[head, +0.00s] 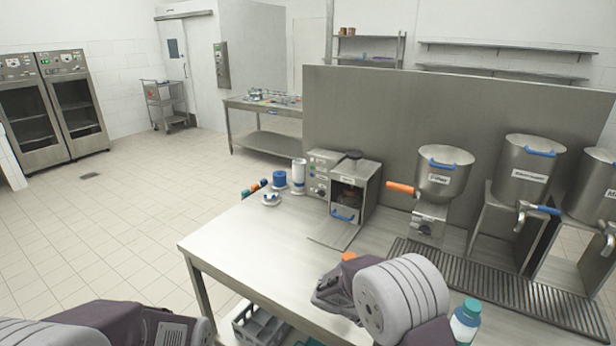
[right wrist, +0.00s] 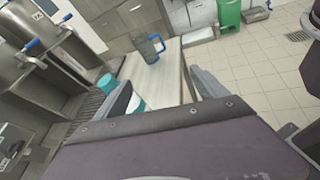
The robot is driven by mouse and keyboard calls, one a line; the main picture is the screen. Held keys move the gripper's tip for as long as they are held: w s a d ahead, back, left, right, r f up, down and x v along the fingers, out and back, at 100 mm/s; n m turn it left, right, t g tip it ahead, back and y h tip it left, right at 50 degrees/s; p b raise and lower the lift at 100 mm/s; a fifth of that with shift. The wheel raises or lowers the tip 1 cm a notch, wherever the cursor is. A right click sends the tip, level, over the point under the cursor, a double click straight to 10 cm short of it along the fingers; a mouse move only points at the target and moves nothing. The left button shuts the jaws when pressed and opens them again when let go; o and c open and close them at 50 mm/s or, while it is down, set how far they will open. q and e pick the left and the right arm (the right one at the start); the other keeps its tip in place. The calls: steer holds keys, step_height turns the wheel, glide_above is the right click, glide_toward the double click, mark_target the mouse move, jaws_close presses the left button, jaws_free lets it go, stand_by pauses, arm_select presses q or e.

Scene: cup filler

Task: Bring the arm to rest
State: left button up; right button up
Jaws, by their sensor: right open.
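My right arm reaches over the front of the steel worktable (head: 240,235) in the head view. Its gripper is seen best in the right wrist view, where the two fingers (right wrist: 162,86) stand apart with nothing held between them. My left arm enters at the bottom left of the head view, low and beside the table. Its gripper fingers are outside the picture.
A bottle with a teal cap (head: 466,318) stands close right of my right wrist. A clear jug (right wrist: 150,48) is on the table. A small machine (head: 352,190), a grinder-like hopper (head: 445,170) and steel vats (head: 528,160) line the back. A crate (head: 258,326) sits below the edge.

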steer(key=s+a+f+m+t+y, duration=0.1)
steer(key=s+f+m+y, duration=0.25)
steer(key=s+y, duration=0.2)
steer(key=s+a+f+m+y, duration=0.2)
steer(key=s+m+y, duration=0.3)
steer(key=y, duration=0.1)
steer(key=w+a+f+m+t+y, duration=0.2)
steer(key=w+a+m+t, duration=0.2)
steer(key=a, duration=0.1)
steer(key=shift+f, duration=0.4)
steer(key=shift+a, duration=0.2)
